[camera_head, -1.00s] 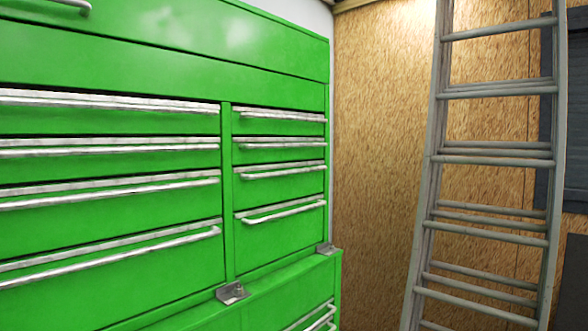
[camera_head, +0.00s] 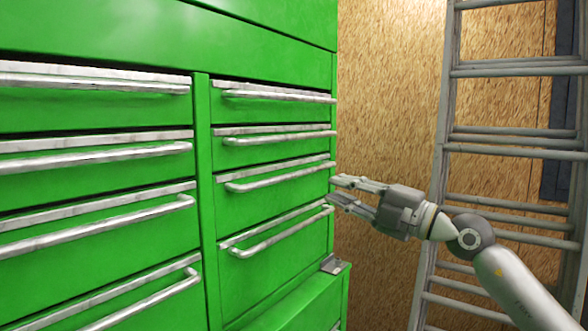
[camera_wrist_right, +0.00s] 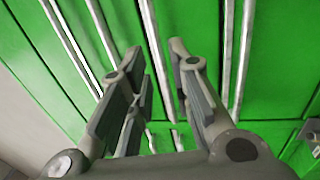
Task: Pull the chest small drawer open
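A green tool chest (camera_head: 263,182) fills the left and middle of the head view. Its narrower right column holds small drawers with silver bar handles, such as the third-row handle (camera_head: 280,178) and the bottom handle (camera_head: 282,233); these drawers look shut. My right gripper (camera_head: 332,190) is open, its fingers pointing left at the right ends of the lower two handles. In the right wrist view, the fingers (camera_wrist_right: 157,58) are apart, with a silver strip (camera_wrist_right: 156,62) visible between them. Contact with a handle cannot be told. My left gripper is out of view.
Wider drawers (camera_head: 95,210) fill the chest's left column. A metal bracket (camera_head: 334,264) sits on a lower green ledge. A metal ladder (camera_head: 437,190) leans at the right, behind my right arm, before a wood-panel wall (camera_head: 385,100).

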